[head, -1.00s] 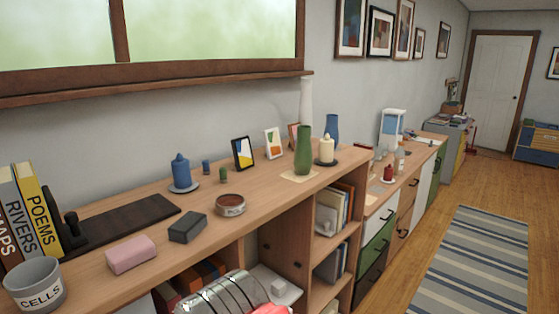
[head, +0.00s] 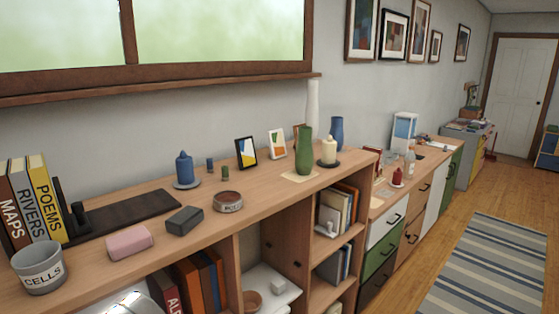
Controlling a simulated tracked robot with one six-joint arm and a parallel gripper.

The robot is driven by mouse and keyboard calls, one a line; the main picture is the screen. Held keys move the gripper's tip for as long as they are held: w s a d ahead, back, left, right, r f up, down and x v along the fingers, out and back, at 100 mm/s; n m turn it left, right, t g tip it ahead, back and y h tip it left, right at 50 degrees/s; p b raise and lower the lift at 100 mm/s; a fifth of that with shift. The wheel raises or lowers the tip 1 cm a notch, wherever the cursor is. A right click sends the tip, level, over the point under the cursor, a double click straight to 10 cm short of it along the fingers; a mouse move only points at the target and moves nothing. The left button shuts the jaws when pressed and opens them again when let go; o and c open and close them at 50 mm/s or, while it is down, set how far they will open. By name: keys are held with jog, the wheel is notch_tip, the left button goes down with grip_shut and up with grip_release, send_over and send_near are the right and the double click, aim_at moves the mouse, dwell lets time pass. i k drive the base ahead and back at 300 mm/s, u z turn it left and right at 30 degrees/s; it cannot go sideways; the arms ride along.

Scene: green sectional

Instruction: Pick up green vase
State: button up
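The green vase (head: 304,150) stands upright on a small pale mat (head: 300,176) near the right end of the wooden shelf top. A tall white vase stands behind it, a blue vase (head: 336,133) behind it to the right, and a cream candle (head: 329,151) on a dark dish close at its right. My gripper's fingers are not in view. Only a shiny white rounded piece, probably part of my arm, shows at the bottom left edge, well apart from the vase.
Left of the vase on the shelf top (head: 265,188) are picture frames (head: 246,152), a blue candle (head: 184,169), a round tin (head: 228,201), a dark block (head: 185,220) and a pink block (head: 128,243). Bare wood lies along the front edge. Floor with a striped rug (head: 490,270) is at right.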

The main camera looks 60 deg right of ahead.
aim_at(304, 151)
jog(key=u, duration=1.1)
jog(key=k, duration=1.45)
jog(key=z, duration=1.25)
jog(key=i, duration=0.55)
